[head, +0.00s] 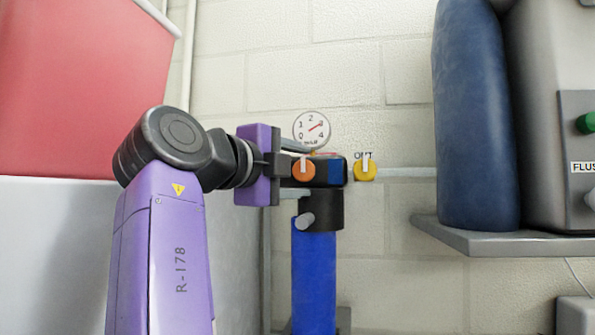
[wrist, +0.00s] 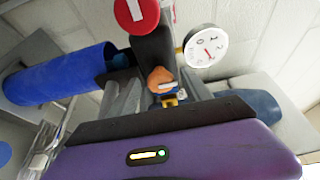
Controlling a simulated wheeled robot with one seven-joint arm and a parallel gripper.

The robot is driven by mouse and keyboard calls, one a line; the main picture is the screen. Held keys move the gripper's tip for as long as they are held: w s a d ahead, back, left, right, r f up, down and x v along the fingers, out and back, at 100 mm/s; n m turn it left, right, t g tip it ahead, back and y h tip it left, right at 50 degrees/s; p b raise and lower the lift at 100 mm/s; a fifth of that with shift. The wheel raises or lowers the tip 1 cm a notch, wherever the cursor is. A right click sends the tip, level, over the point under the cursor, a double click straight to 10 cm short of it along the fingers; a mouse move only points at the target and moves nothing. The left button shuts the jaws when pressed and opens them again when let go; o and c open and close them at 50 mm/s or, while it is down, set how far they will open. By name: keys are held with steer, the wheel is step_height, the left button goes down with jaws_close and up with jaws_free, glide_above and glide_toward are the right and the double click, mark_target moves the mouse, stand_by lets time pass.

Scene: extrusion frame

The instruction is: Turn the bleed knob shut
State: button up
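The bleed knob seems to be the orange knob (head: 303,171) with an upright white bar, on the front of the black filter head. It also shows in the wrist view (wrist: 159,75) as a small orange dome with a pale stripe. My gripper (head: 306,168) reaches in from the left. Its fingers are open, one above and one below the knob, with a gap on each side in the head view. In the wrist view my gripper (wrist: 162,84) has the knob between its grey fingers. I see no clear contact.
A dial gauge (head: 311,130) sits just above the upper finger. The blue bowl (head: 313,275) hangs below. A red knob (wrist: 135,13) shows in the wrist view. A shelf (head: 480,238) holds a dark blue cylinder (head: 470,120).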

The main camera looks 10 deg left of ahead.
steer(key=b+v, duration=0.2)
steer(key=v, duration=0.5)
steer(key=shift+s+a+b, duration=0.15)
steer(key=shift+s+b, duration=0.2)
steer(key=shift+b, duration=0.05)
stand_by(0.3)
